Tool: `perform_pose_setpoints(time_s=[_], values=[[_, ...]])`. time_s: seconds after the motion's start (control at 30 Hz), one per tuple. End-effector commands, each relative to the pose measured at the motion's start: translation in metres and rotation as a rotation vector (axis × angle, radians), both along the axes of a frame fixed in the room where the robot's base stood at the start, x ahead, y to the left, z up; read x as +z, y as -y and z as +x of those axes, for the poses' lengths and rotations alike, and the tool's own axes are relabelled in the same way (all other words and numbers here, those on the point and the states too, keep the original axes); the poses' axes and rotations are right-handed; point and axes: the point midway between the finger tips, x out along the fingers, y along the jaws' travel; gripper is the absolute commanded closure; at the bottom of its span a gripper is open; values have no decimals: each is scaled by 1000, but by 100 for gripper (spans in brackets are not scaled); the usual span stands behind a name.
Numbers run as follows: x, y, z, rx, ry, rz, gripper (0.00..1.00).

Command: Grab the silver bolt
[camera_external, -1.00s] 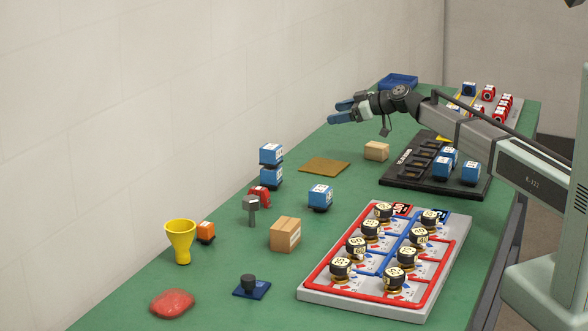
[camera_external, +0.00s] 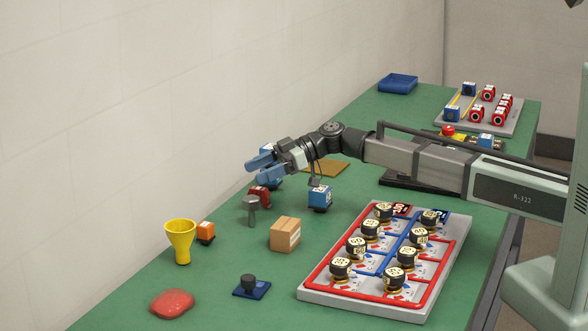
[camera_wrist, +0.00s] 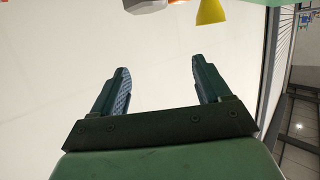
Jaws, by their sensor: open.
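The silver bolt (camera_external: 251,209) stands upright on the green table, with a wide grey head on a narrower shank. My gripper (camera_external: 260,169) is open and empty, above and behind the bolt in the external view, apart from it. In the wrist view my gripper's two blue fingers (camera_wrist: 160,70) are spread with nothing between them. A grey shape (camera_wrist: 146,5) at the top edge of the wrist view looks like the bolt's head, mostly cut off.
A small red part (camera_external: 260,194) is close behind the bolt. Blue blocks (camera_external: 273,183) are partly hidden by my gripper. A blue block (camera_external: 320,197), a cardboard box (camera_external: 285,235), an orange block (camera_external: 205,232) and a yellow funnel (camera_external: 180,240) stand nearby. The pipe board (camera_external: 312,290) lies right.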

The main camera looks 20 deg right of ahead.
Motion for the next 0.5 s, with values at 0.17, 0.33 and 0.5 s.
perform_pose_setpoints(time_s=[0.17,0.33,0.5], values=[[-18,1,1,-3,-1,-1,23],[-30,1,1,-3,0,0,23],[-39,1,1,-3,-1,-1,23]])
